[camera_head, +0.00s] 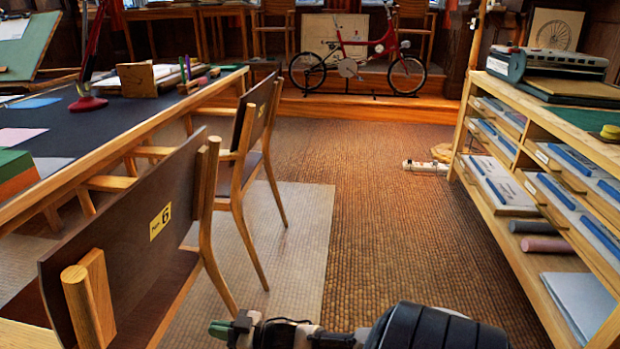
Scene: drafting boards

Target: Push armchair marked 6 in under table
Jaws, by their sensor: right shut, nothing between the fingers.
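The armchair marked 6 (130,240) stands at the lower left, its dark brown back towards me and a yellow label with a 6 on it. Its wooden back posts are upright, and its lower left part is cut off by the frame. The table (125,135), with a dark top and a light wooden edge, is on the chair's far side. My right gripper (222,329) is low at the bottom edge, right of the chair back, shut and empty. It overlaps the foot of a chair leg in the picture; I cannot tell if they touch. My left gripper is out of view.
A second armchair (252,130) stands further along the table. A wooden shelf unit (540,130) with trays lines the right side. A red bicycle (355,55) stands at the back. The brown floor (375,215) between table and shelf is mostly clear; a small white device (425,167) lies near the shelf.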

